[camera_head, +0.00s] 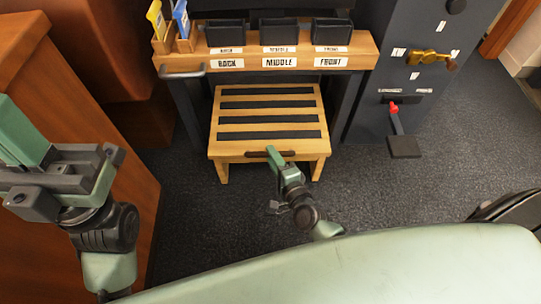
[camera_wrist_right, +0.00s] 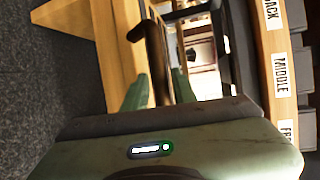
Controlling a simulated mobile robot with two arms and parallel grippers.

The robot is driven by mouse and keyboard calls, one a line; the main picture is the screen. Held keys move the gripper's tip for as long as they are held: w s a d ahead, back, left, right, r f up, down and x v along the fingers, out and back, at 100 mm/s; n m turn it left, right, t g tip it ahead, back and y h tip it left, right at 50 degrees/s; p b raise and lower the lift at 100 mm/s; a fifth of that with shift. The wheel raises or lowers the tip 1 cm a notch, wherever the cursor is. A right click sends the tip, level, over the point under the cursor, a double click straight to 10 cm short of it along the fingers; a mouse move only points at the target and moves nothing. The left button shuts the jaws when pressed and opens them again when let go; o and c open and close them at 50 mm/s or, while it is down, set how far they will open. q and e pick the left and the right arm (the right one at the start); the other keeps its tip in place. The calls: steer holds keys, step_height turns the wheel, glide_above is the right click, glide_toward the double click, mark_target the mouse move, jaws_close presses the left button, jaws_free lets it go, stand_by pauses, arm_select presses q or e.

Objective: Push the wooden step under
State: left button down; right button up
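The wooden step (camera_head: 268,135), light wood with several black tread strips, stands upright on the carpet in front of the bench. Its back edge reaches the bench's front rail in the head view, so I cannot tell how far under it goes. A dark handle (camera_head: 256,154) is on its front face; it also shows in the right wrist view (camera_wrist_right: 156,55). My right gripper (camera_head: 273,156) is at this handle, with its green fingers (camera_wrist_right: 159,88) close together on either side of the bar. My left gripper (camera_head: 62,158) is open and empty at the far left.
The bench rail (camera_head: 267,63) carries BACK, MIDDLE and FRONT labels below dark bins. A dark cabinet (camera_head: 390,65) with a brass handle and a red-knobbed lever stands right. A wooden cabinet (camera_head: 90,140) is at left.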

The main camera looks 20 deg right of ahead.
steer(key=shift+w+a+f, duration=0.1)
steer(key=shift+w+f, duration=0.05)
steer(key=shift+w, duration=0.55)
jaws_close()
stand_by(1.0)
